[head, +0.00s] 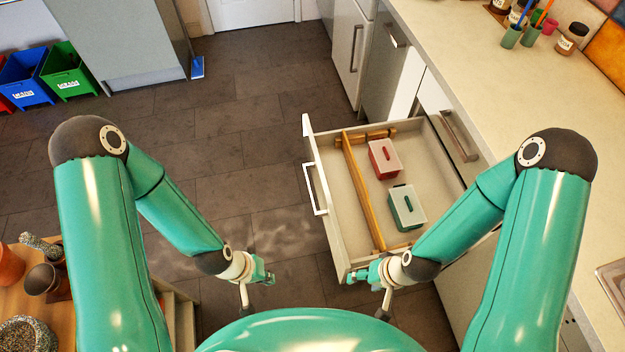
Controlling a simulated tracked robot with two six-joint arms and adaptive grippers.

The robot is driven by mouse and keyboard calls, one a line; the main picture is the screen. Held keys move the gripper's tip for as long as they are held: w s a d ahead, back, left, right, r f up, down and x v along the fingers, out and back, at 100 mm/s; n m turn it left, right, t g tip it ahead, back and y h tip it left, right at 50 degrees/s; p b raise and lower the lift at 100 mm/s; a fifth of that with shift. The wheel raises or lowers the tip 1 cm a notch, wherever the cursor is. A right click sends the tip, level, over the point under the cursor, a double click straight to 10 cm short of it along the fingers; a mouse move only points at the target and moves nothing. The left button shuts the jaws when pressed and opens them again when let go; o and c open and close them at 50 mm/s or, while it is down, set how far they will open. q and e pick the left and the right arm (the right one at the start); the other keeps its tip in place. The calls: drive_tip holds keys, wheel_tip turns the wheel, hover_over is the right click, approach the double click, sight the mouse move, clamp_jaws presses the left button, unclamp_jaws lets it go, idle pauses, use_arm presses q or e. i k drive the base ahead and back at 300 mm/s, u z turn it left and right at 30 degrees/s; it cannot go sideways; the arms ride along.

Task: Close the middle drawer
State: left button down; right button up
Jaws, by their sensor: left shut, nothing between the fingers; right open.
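The drawer (327,207) stands pulled out from the counter front on the right side of the head view. It has a white front with a bar handle (316,189) facing left. Inside are a wooden divider (364,190), a red box (384,158) and a green box (406,208). My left gripper (262,279) is shut and empty, left of the drawer's near end and apart from it. My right gripper (362,276) is open at the drawer's near corner; I cannot tell whether it touches.
A counter (475,60) runs along the right with cups and a jar (571,38). Blue and green bins (68,72) stand at the far left. A wooden table (62,325) with pots is at the near left. The tiled floor (240,130) left of the drawer is clear.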

sight(436, 185)
drive_tip(key=u, duration=0.05)
drive_tip(key=k, duration=0.55)
drive_tip(key=z, duration=0.65)
drive_tip(key=i, duration=1.1)
drive_tip(key=z, duration=0.25)
